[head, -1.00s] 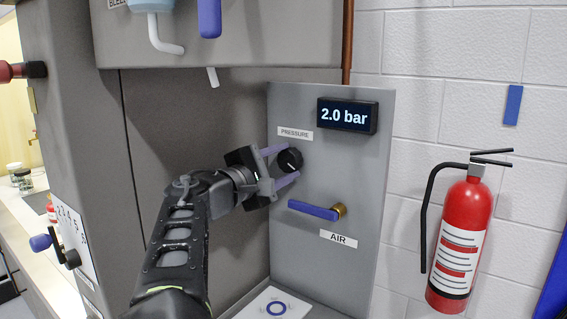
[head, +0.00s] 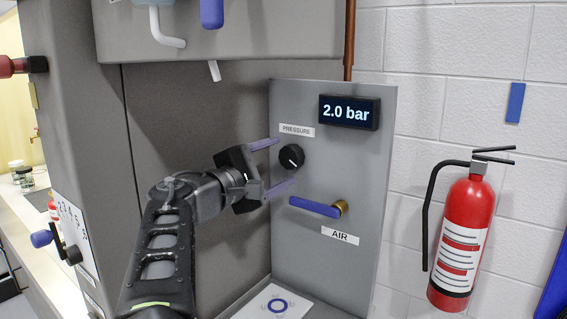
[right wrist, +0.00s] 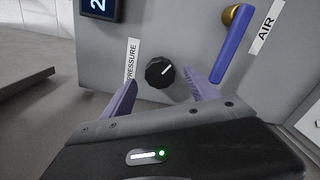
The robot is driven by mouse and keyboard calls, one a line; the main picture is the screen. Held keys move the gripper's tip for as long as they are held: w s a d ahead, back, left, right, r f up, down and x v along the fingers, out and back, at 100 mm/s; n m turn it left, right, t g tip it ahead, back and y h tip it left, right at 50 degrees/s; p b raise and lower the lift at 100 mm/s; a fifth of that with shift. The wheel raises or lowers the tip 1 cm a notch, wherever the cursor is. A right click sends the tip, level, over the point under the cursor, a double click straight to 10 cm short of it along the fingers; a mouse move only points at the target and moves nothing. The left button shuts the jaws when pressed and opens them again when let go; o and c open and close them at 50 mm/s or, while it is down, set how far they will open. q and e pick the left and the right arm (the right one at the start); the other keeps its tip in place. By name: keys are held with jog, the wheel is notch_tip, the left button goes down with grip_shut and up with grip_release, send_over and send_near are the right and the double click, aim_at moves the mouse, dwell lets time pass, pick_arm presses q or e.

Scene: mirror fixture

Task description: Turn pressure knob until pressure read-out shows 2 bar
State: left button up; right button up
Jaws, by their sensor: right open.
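The black pressure knob (head: 291,157) sits on the grey panel under the PRESSURE label, with a white pointer line on its face. The read-out (head: 348,112) shows 2.0 bar. My right gripper (head: 281,165) is open and empty, its purple fingers spread above and below the knob's height, to its left. In the right wrist view the knob (right wrist: 160,73) lies beyond and between the fingertips (right wrist: 165,92), clear of both. The read-out is only partly seen there (right wrist: 101,9). My left gripper is not in view.
A blue AIR lever (head: 315,207) sticks out left from its brass fitting below the knob, close to the lower finger. A red fire extinguisher (head: 463,240) hangs on the white wall at right. A grey cabinet (head: 220,35) overhangs above.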

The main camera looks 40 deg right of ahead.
jog(key=v, duration=0.5)
dwell(0.5)
